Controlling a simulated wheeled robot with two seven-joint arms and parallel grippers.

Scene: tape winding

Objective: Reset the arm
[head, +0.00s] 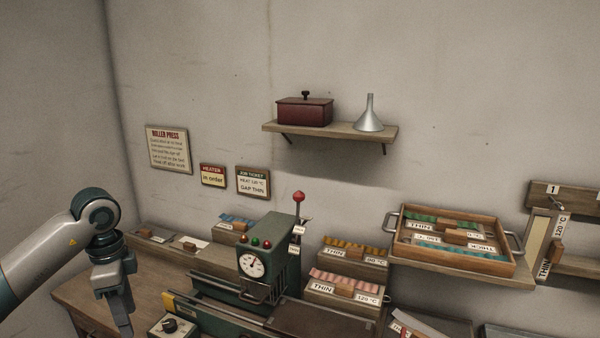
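My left arm comes in from the left edge, bent at a grey and dark teal joint. My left gripper (122,322) points down above the left part of the workbench (95,300), left of the green press. Its fingers are seen nearly from the side and overlap, so their gap cannot be judged. I see nothing clearly held in it. My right arm and gripper are not in view.
A green press (270,250) with a dial and red-knobbed lever stands on the bench. A control box (172,327) is close right of my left gripper. Strip boxes (345,290) stand behind, with a wooden tray (455,240) at right. A wall shelf (330,132) hangs above.

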